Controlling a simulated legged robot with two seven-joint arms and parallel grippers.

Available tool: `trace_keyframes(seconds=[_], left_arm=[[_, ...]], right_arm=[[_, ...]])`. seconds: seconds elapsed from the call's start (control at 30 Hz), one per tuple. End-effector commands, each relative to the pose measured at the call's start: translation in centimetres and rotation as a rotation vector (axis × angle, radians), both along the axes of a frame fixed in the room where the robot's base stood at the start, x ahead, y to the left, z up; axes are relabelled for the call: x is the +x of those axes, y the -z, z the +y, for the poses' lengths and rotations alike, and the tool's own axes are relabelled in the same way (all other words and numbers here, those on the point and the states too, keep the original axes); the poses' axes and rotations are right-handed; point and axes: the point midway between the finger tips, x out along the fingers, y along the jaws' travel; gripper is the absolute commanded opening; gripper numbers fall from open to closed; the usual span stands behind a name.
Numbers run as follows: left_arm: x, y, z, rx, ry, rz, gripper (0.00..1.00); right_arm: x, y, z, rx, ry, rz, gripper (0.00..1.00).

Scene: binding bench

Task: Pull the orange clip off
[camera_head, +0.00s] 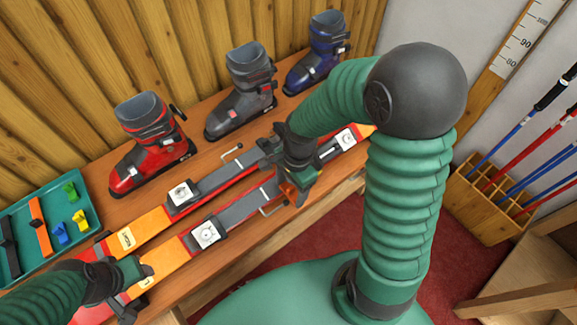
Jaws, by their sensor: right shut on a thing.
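My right gripper (296,188) reaches down over the right part of the ski bindings on the bench. It is shut on a small orange piece, the orange clip (288,192), of which only a part shows beside the fingers. The gripper hides the rest of it. The skis are red and orange with grey bindings; the front ski (164,263) and the rear ski (137,235) lie side by side. My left gripper (140,280) is low over the left end of the skis. Its fingers are partly hidden, so I cannot tell whether they are open.
A teal tray (82,189) at the left holds an orange strip, dark strips and small blue, yellow and green pieces. A red boot (148,150), a grey boot (242,95) and a blue boot (318,55) stand along the wall. A pole rack (485,215) stands at the right.

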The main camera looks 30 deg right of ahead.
Motion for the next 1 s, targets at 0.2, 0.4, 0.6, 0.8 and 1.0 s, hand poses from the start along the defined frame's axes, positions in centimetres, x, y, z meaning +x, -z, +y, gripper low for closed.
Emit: trace_keyframes(seconds=[0.2,0.4,0.6,0.8,1.0], left_arm=[[0.0,-0.2,0.0,0.0,0.0,0.0,0.51],[0.0,-0.9,0.0,0.0,0.0,0.0,0.51],[0.0,-2.2,0.0,0.0,0.0,0.0,0.51],[0.0,-3.4,0.0,0.0,0.0,0.0,0.51],[0.0,-4.6,0.0,0.0,0.0,0.0,0.51]], right_arm=[[-4.5,-0.6,2.7,-0.001,-0.002,-0.002,0.2],[-5.8,-1.2,3.5,0.0,0.0,-0.002,0.2],[-5.9,-2.4,3.5,0.0,0.0,-0.002,0.2],[-5.8,-3.5,3.5,0.0,-0.001,-0.002,0.2],[-5.8,-4.6,3.5,0.0,0.0,-0.002,0.2]])
